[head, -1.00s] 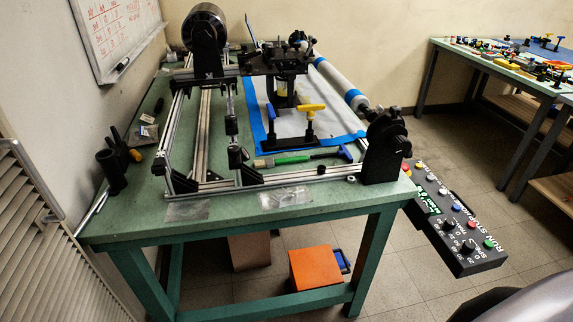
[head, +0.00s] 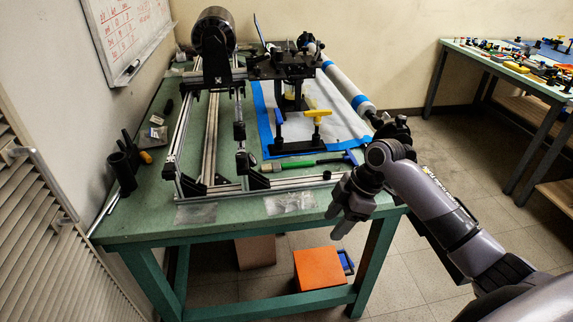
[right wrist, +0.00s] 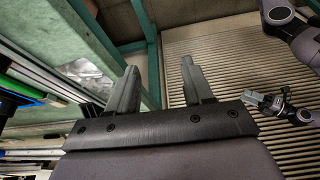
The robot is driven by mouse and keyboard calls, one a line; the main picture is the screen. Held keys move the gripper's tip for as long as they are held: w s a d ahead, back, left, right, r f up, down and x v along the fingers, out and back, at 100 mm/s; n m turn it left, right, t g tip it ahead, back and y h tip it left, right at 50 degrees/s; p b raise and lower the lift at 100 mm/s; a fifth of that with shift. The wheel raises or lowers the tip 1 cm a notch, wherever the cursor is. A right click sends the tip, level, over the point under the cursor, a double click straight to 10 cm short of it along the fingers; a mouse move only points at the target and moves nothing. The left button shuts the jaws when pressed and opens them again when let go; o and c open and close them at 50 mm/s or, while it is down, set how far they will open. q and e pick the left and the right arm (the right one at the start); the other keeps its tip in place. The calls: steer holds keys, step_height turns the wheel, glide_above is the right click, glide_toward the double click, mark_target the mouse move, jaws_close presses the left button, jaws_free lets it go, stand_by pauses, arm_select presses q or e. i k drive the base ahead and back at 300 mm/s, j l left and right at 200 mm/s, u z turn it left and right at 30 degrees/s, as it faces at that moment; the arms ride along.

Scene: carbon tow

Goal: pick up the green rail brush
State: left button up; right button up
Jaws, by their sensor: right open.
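The green rail brush (head: 293,164) lies on the green table, with its green handle along the front metal rail of the frame. A green strip that looks like its handle (right wrist: 22,89) shows at the left edge of the right wrist view. My right gripper (head: 342,218) is over the table's front edge, to the right of and nearer than the brush, fingers pointing down. In the right wrist view its two fingers (right wrist: 158,70) are apart with nothing between them. My left gripper (right wrist: 263,102) shows small at the right of that view; its jaws are unclear.
The metal rail frame (head: 262,183) surrounds the brush's near side. A yellow-handled tool (head: 317,114) and a blue-handled tool (head: 276,112) stand behind it. Clear plastic bags (head: 290,203) lie at the table's front. An orange box (head: 322,269) is below.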

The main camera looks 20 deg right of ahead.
mark_target(275, 167)
steer(key=i+l, duration=0.2)
steer(key=i, duration=0.3)
steer(key=i+l, duration=0.15)
steer(key=i, duration=0.3)
